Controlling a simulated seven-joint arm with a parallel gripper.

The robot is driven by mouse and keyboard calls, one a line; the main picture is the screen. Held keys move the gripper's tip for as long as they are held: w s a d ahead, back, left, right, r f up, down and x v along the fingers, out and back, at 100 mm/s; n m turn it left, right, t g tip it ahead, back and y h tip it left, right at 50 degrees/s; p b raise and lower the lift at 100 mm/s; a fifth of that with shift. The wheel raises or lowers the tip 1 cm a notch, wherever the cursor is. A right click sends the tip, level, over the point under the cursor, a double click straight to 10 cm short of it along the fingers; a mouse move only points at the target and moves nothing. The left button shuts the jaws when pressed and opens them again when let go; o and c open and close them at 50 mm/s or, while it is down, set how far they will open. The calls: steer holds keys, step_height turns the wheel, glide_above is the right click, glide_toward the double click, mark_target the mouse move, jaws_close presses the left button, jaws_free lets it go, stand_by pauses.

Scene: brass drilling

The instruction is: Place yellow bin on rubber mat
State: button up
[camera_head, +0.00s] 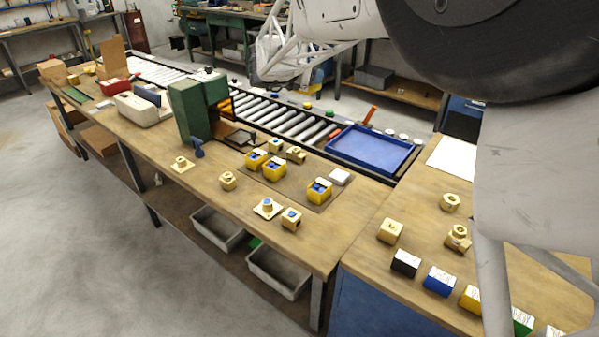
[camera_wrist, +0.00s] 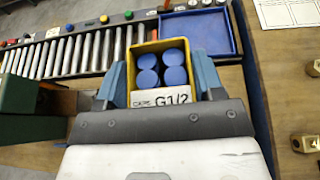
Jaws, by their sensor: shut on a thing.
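The yellow bin (camera_wrist: 135,52) is in my gripper (camera_wrist: 162,78) in the wrist view, its two fingers on either side of it. The bin holds several round blue caps, and a white label reading G1/2 faces the camera. It is upright. In the head view, my arm fills the upper right and I cannot clearly make out the gripper's fingers. The dark rubber mat (camera_head: 296,192) lies on the wooden bench. Yellow bins with blue contents (camera_head: 275,168) stand on its far left part, and another (camera_head: 320,190) stands on its right part.
A white block (camera_head: 340,176) sits at the mat's right edge. A green machine (camera_head: 190,112) stands left of the mat, with a roller conveyor and blue tray (camera_head: 368,150) behind. Brass parts (camera_head: 291,218) stand near the front edge. The mat's middle has some free room.

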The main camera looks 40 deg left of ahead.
steer(key=s+a, duration=0.1)
steer(key=s+a+f, duration=0.1)
steer(key=s, duration=0.1)
steer(key=shift+m+h, duration=0.3)
steer(key=shift+h, duration=0.1)
glide_above(296, 186)
step_height(296, 186, down, 23)
steer(key=shift+w+f, duration=0.1)
steer(key=shift+f, duration=0.55)
steer(key=shift+f, duration=0.1)
steer(key=shift+f, duration=3)
steer(key=shift+f, duration=1.85)
steer(key=shift+f, duration=0.2)
steer(key=o, duration=1)
steer(key=shift+c, duration=0.2)
